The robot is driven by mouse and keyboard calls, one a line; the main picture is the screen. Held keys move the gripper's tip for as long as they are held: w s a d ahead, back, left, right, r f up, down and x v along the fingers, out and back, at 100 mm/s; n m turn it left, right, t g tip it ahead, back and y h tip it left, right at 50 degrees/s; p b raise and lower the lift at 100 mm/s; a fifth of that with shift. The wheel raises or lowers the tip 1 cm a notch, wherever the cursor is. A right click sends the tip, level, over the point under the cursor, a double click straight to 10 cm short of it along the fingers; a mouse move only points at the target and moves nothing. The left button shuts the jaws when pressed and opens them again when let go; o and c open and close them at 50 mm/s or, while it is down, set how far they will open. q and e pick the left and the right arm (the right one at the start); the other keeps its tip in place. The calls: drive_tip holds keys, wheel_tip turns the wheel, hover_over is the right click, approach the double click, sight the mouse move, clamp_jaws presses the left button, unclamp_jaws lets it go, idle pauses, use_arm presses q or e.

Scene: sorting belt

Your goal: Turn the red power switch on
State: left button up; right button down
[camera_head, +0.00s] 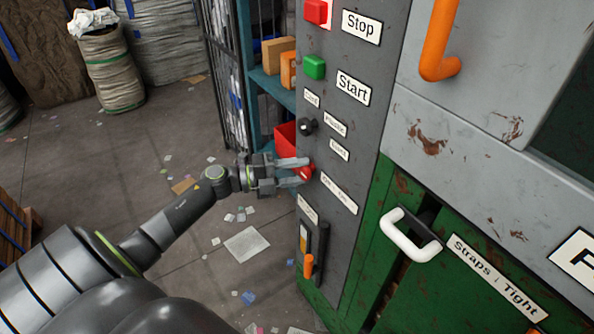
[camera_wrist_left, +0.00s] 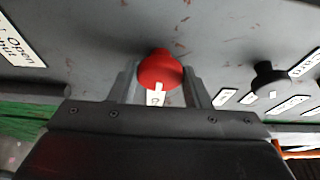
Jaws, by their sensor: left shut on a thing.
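The red power switch (camera_head: 305,173) is a round red knob on the grey control panel (camera_head: 368,140), below a black knob. In the left wrist view the red switch (camera_wrist_left: 160,70) sits between the two fingers, with a small white label below it partly hidden. My left gripper (camera_head: 300,172) reaches in from the left and is shut on the red switch, one finger on each side. It also shows in the left wrist view (camera_wrist_left: 162,90). My right gripper is not in view.
A black selector knob (camera_head: 307,126) lies just above. A green Start button (camera_head: 314,68) and red Stop button (camera_head: 317,12) are higher. An orange-handled lever (camera_head: 308,266) is below. A white handle (camera_head: 410,238) projects from the green door. A blue shelf (camera_head: 270,85) stands behind the panel.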

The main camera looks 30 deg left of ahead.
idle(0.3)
use_arm(q)
drive_tip(key=o, duration=0.9)
drive_tip(key=shift+o, duration=0.2)
drive_tip(key=shift+s+a, duration=0.25)
drive_tip(key=v, duration=1.6)
drive_tip(key=shift+s+a+b, duration=0.3)
